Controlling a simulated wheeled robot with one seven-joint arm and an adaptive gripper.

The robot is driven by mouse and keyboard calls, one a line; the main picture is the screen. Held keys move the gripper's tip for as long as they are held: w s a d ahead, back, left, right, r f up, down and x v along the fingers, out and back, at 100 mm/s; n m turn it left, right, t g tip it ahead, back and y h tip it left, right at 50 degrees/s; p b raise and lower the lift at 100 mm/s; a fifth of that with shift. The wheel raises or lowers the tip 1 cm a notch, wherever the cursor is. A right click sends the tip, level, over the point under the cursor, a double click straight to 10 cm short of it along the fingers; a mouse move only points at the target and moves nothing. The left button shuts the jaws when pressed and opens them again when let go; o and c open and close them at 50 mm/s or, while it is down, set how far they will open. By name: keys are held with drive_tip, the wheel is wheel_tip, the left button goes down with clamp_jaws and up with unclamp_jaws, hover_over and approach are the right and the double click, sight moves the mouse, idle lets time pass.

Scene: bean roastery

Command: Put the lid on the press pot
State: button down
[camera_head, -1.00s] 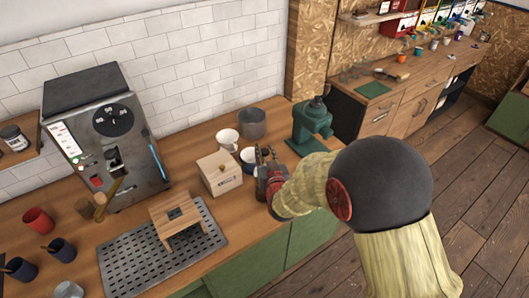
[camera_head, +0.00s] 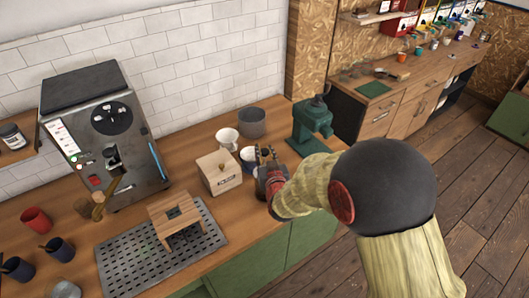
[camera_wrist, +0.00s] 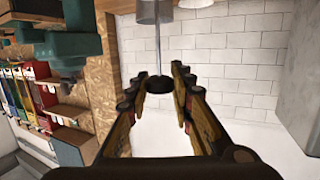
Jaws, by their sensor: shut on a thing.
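My gripper (camera_head: 266,155) is over the wooden counter, beside the wooden box. In the wrist view my gripper (camera_wrist: 158,88) has its fingers on either side of a dark round knob, shut on it. A thin metal rod runs from this lid knob (camera_wrist: 158,83) to a grey metal cylinder (camera_wrist: 155,12) at the top edge, which cuts it off. I cannot tell whether that cylinder is the lid or part of the pot. I cannot make out the press pot for sure in the head view. A grey metal vessel (camera_head: 251,124) stands behind the gripper.
A wooden box (camera_head: 219,174), a white cup (camera_head: 226,140) and a blue-and-white cup (camera_head: 248,156) stand close to my gripper. A green grinder (camera_head: 312,125) is to the right. A wooden stand (camera_head: 173,214) sits on a perforated tray (camera_head: 140,262). The counter front is clear.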

drive_tip(key=shift+f+b, duration=0.25)
drive_tip(key=shift+b, duration=0.3)
idle(0.6)
drive_tip(key=c, duration=1.5)
unclamp_jaws()
drive_tip(key=shift+s, duration=0.15)
drive_tip(key=v, duration=1.1)
drive_tip(key=shift+s, duration=0.4)
